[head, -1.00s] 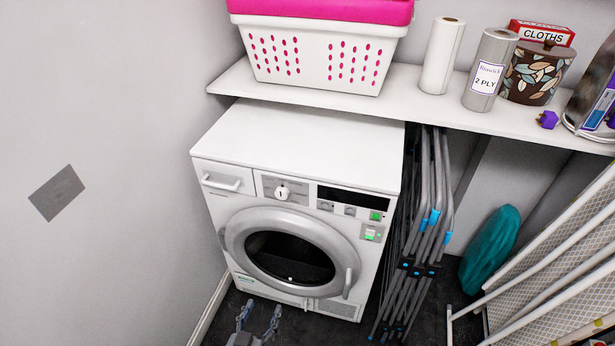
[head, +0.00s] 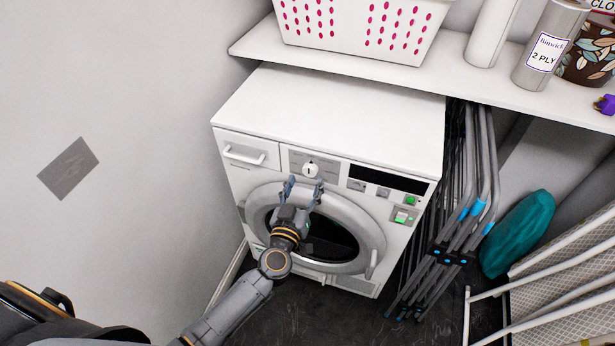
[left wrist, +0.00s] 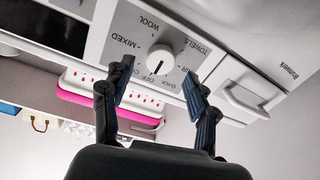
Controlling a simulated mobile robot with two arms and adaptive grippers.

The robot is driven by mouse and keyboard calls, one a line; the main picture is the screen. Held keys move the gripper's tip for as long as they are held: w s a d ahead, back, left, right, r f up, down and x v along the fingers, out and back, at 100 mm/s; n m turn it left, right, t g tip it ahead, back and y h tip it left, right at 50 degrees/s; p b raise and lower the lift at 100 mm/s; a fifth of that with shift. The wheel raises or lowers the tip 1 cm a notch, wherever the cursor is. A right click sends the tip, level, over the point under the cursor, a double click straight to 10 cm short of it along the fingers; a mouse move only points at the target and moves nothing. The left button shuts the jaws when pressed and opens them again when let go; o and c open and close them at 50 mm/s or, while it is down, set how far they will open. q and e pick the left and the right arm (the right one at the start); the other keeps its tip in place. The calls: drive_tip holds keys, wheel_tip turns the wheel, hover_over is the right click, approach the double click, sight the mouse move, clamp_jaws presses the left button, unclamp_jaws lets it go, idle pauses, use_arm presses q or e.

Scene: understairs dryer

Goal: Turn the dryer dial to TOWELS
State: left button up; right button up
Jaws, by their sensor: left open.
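The white round dryer dial (head: 310,170) sits on a grey panel of the dryer (head: 345,120). The left wrist view shows the dial (left wrist: 160,61) upside down, with labels including WOOL, MIXED, OFF, QUICK and TOWELS (left wrist: 197,47) around it. Its dark mark appears to point toward the OFF side, away from TOWELS. My left gripper (head: 303,189) is open and empty, just in front of and slightly below the dial in the head view. Its fingers (left wrist: 158,85) are spread to either side of the dial in the wrist view, apparently not touching it. My right gripper is not in view.
The dryer's round door (head: 365,222) is below the panel, partly behind my left arm. A drawer handle (head: 244,155) is left of the dial; a dark display (head: 387,179) and buttons are right. A shelf (head: 390,75) overhangs behind. Folded grey racks (head: 480,180) stand at the right.

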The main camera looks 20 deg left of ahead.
sight(309, 172)
use_arm(q)
drive_tip(key=shift+w, duration=1.5)
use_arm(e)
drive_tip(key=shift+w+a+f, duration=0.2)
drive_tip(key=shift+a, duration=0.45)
use_arm(q)
drive_tip(key=shift+c, duration=0.3)
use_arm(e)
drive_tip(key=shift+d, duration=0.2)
use_arm(q)
drive_tip(key=c, duration=1.1)
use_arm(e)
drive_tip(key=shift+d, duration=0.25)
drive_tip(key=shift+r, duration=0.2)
